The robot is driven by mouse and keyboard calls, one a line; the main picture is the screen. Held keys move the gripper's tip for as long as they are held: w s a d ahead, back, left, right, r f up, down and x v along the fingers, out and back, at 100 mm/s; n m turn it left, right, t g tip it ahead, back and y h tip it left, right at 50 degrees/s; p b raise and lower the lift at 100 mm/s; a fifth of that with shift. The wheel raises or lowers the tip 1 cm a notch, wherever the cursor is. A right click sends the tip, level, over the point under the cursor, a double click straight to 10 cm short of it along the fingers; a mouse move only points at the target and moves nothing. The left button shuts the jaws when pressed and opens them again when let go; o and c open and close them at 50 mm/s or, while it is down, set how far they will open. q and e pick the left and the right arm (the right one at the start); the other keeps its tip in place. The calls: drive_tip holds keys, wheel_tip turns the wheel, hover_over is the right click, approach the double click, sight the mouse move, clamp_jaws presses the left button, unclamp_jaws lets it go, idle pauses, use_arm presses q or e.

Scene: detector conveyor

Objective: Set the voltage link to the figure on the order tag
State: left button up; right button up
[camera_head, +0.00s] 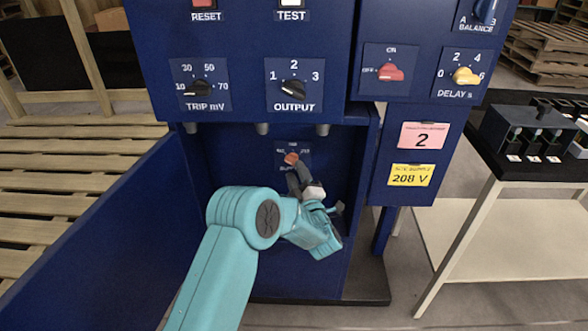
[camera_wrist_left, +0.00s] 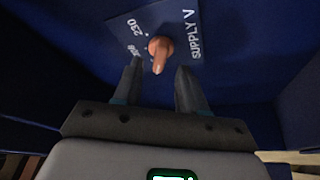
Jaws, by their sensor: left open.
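The voltage link is a small orange-brown knob (camera_head: 291,158) on a blue SUPPLY V plate (camera_wrist_left: 182,18) inside the cabinet recess. In the left wrist view the knob (camera_wrist_left: 160,48) stands between and just ahead of my left fingertips, with dark gaps on both sides. The plate shows 230 and a second, partly hidden figure that looks like 208. Which figure the knob points at is hard to tell. My left gripper (camera_head: 298,178) is open and empty, reaching into the recess. The yellow tag (camera_head: 410,175) reads 208 V. A pink tag (camera_head: 423,136) above it reads 2. My right gripper is out of view.
Above the recess are the TRIP mV knob (camera_head: 201,88), the OUTPUT knob (camera_head: 293,89), a red switch (camera_head: 390,72) and the yellow DELAY knob (camera_head: 466,76). Blue walls close in the recess. A table (camera_head: 508,170) with a dark box stands at the right.

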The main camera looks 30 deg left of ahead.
sight(293, 164)
use_arm(q)
drive_tip(key=shift+x, duration=1.65)
drive_tip(key=c, duration=0.7)
drive_tip(key=shift+s+r, duration=0.1)
drive_tip(key=shift+r, duration=0.05)
clamp_jaws()
